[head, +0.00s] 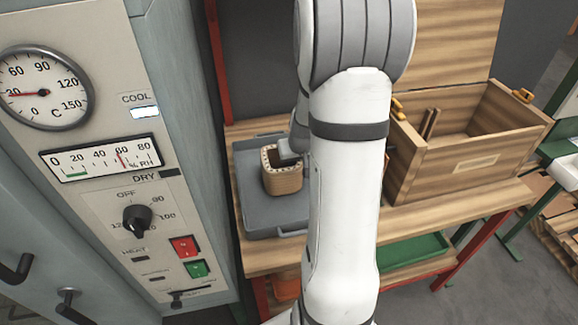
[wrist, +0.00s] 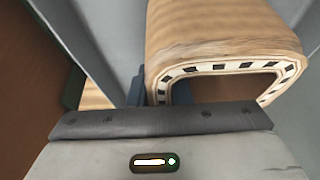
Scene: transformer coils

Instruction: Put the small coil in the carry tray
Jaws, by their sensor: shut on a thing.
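The small coil (head: 283,180) is a tan, squarish open-ended ring with a pale rim marked with dark blocks. It is over the grey tray-like platform (head: 268,220) on the wooden bench; I cannot tell whether it rests on it or hangs just above. My gripper (head: 287,157) is shut on the coil's upper wall at its right side. In the wrist view the coil (wrist: 225,35) fills the upper right, with the jaws (wrist: 160,92) at its near left edge. My arm hides part of the platform's right side. I cannot tell for sure which thing is the carry tray.
An open wooden box (head: 455,165) with brass-coloured handles stands on the bench at right. A green tray (head: 412,251) lies on the lower shelf. A grey cabinet with dials (head: 110,150) stands close at left. A red upright (head: 216,60) rises behind the bench.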

